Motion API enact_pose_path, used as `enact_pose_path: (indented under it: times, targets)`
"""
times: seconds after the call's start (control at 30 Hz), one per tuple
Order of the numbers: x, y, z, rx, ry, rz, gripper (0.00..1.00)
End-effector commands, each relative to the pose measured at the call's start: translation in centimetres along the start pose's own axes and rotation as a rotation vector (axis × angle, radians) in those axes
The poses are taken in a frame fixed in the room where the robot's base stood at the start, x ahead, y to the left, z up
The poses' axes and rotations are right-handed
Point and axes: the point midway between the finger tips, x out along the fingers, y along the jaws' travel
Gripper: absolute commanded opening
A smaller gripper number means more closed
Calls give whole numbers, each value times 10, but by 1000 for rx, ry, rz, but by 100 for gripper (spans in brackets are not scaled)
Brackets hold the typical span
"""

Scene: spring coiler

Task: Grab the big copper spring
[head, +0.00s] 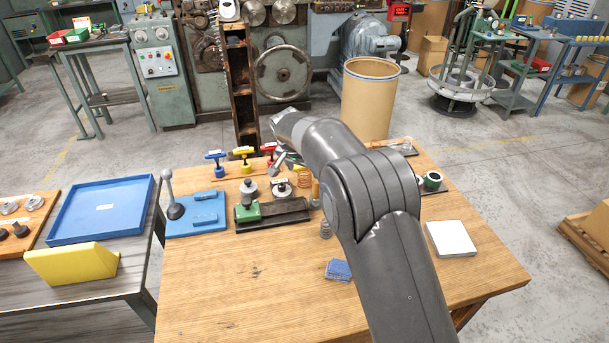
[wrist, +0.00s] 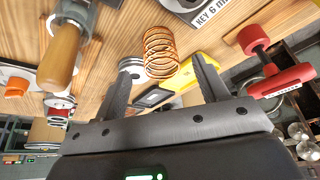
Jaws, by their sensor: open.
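The big copper spring (head: 304,178) stands on the wooden table near its back edge, partly hidden by my arm in the head view. In the wrist view the copper spring (wrist: 161,52) shows as an orange coil between and just beyond the fingertips. My gripper (wrist: 165,62) is open, with one finger on each side of the spring's line in that view. No contact with the spring is visible. In the head view my gripper (head: 282,158) is small and partly hidden by my own wrist, just behind and left of the spring.
A wooden-handled tool (wrist: 62,55) stands beside the spring. A red-handled key (wrist: 280,80) and a yellow piece (wrist: 203,70) are close to the right finger. A dark steel spring (head: 325,230) and blue block (head: 339,270) lie nearer. The table's (head: 240,300) front left is clear.

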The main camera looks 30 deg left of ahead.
Motion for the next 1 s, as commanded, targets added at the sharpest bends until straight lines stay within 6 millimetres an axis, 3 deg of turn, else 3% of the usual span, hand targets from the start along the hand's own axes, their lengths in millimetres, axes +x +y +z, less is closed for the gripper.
enact_pose_path:
  times: [0.2,0.47,1.0]
  targets:
    - [34,-1,2,1,-2,2,67]
    - [40,-1,2,1,0,0,67]
    - [39,-1,2,0,0,0,24]
